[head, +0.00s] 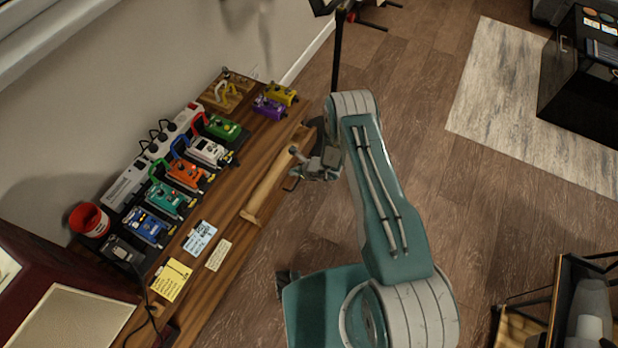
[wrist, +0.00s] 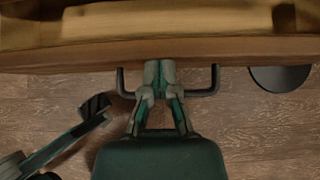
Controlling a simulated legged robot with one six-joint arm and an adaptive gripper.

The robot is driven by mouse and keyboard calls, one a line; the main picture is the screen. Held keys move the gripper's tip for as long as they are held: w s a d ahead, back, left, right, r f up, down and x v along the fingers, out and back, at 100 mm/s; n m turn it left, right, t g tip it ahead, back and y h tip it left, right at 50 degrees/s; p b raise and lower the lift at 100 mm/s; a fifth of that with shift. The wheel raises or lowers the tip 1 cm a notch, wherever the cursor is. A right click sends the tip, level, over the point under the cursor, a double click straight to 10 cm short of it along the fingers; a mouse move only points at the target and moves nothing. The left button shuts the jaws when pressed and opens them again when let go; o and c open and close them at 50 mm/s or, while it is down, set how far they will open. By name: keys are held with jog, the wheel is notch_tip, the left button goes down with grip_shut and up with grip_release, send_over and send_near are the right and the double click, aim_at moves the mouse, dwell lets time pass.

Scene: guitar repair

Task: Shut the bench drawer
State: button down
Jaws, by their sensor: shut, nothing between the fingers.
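The wooden bench (head: 229,267) runs along the wall at the left of the head view. Its drawer (head: 268,187) is partly open, with a pale interior strip showing along the bench's front. In the wrist view the drawer's front (wrist: 60,57) crosses the top, with the pale interior behind it. A black bar handle (wrist: 214,82) sticks out from this front on both sides of my fingers. My gripper (wrist: 158,72) is shut and empty, its fingertips at the drawer front between the handle's ends. Whether they touch the wood is unclear. In the head view my gripper (head: 304,168) is at the drawer's front.
Several colourful pedals (head: 187,174), a red cup (head: 89,219), a power strip (head: 125,183) and notes (head: 172,280) are on the bench. A black cabinet (head: 580,85) is at the upper right. The wooden floor (head: 475,190) right of my arm is largely clear.

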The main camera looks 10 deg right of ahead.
jog(key=shift+w+a, duration=0.85)
jog(key=shift+a, duration=0.3)
